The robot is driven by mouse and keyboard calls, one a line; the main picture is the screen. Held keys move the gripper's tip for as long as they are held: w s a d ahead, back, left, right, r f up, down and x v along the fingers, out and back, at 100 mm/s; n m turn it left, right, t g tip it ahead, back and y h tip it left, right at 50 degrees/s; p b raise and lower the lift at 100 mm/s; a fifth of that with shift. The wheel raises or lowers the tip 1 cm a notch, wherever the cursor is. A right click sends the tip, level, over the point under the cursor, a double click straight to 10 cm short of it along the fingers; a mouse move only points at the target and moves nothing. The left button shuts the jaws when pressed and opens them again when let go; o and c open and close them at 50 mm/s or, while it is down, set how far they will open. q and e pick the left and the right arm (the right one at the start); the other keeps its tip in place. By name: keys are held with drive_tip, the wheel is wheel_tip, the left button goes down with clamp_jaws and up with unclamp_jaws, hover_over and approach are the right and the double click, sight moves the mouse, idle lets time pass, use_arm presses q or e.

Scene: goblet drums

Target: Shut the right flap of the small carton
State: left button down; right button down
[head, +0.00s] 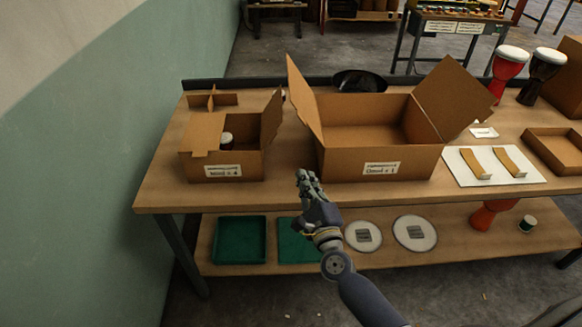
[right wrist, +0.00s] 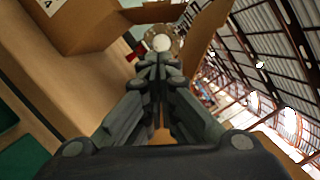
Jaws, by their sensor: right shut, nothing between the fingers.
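The small carton (head: 222,166) stands on the left part of the bench, with a white label on its front. Its left flap (head: 203,133) lies folded inward over part of the opening. Its right flap (head: 272,118) stands up, leaning slightly outward. A white-topped item (head: 227,138) shows inside. My right gripper (head: 304,178) is shut and empty, in front of the bench edge, right of the small carton and below the flap's height. In the right wrist view its closed fingers (right wrist: 160,68) point toward a brown carton (right wrist: 82,25) and a raised flap (right wrist: 203,35). My left gripper is out of view.
A large open carton (head: 375,160) with raised flaps stands close on the right, leaving a narrow gap. A cardboard divider (head: 212,101) lies behind the small carton. A black bowl (head: 360,80) is at the back. The lower shelf holds green trays (head: 240,240).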

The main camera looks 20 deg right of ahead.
drive_tip(key=w+a+r+p, duration=0.2)
drive_tip(key=w+r, duration=0.1)
drive_tip(key=w, duration=0.7)
drive_tip(key=shift+a+p, duration=0.35)
drive_tip(key=shift+r, duration=0.1)
